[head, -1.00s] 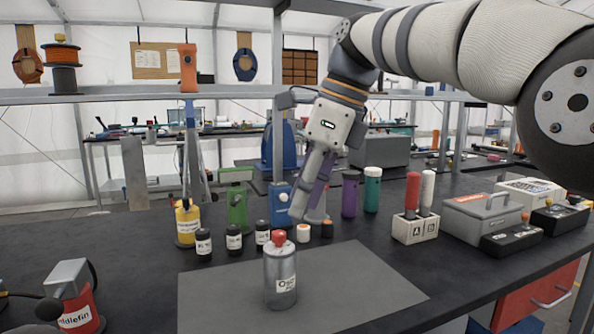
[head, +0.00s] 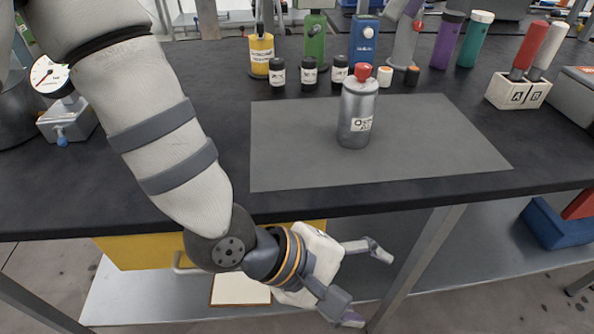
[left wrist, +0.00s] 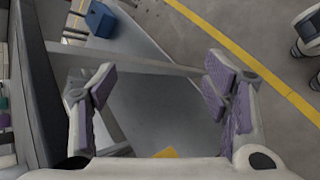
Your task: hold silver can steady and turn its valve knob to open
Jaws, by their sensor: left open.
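The silver can (head: 357,115) with a red valve knob (head: 363,70) on top stands upright on the grey mat in the head view. My left gripper (head: 368,287) is below the table's front edge, in front of and lower than the can. Its fingers are wide apart and empty, as the left wrist view (left wrist: 163,100) also shows. Nothing touches the can.
The grey mat (head: 290,165) is otherwise clear. Behind it stand black-capped jars (head: 309,73), a yellow bottle (head: 262,55) and purple and green bottles (head: 475,40). A gauge (head: 50,76) is at left. The table's front edge (head: 400,193) lies between my left gripper and the can.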

